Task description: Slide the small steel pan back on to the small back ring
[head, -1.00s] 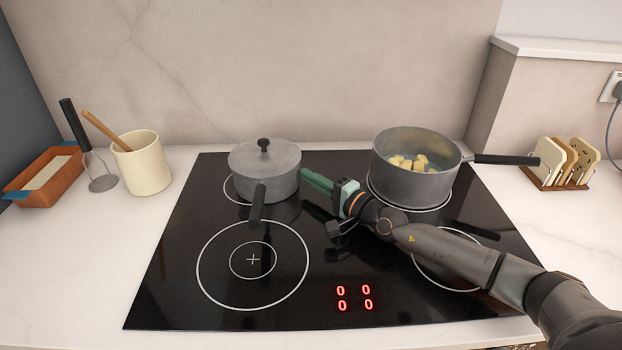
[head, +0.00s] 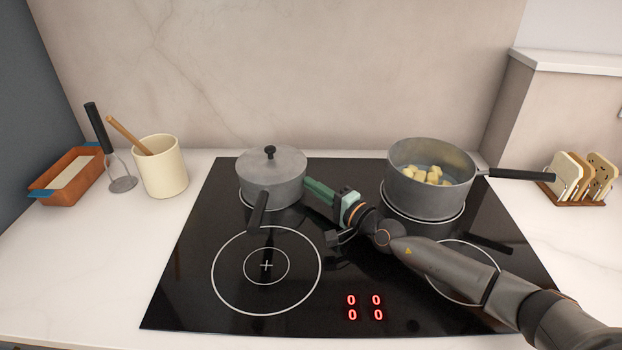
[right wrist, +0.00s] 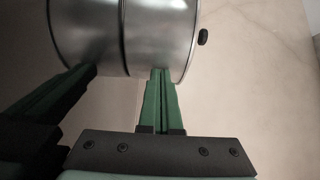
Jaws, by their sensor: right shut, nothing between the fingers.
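The small steel pan (head: 271,183), with its lid on and dark handle pointing toward the front, stands upright over the back left ring (head: 241,200). A little of that ring shows at its lower left; the rest is hidden under the pan. My right gripper (head: 309,187) is shut and empty, its green fingertips against or very close to the pan's right side. In the right wrist view the fingertips (right wrist: 162,72) meet the shiny pan wall (right wrist: 155,35), and the lid knob (right wrist: 203,37) shows at the right. My left gripper is out of view.
A larger pot (head: 430,195) with pale chunks stands on the back right ring, behind my right forearm. The front left ring (head: 267,266) is bare. A cream utensil crock (head: 162,166), a whisk (head: 121,182) and a terracotta dish (head: 68,176) stand left of the hob.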

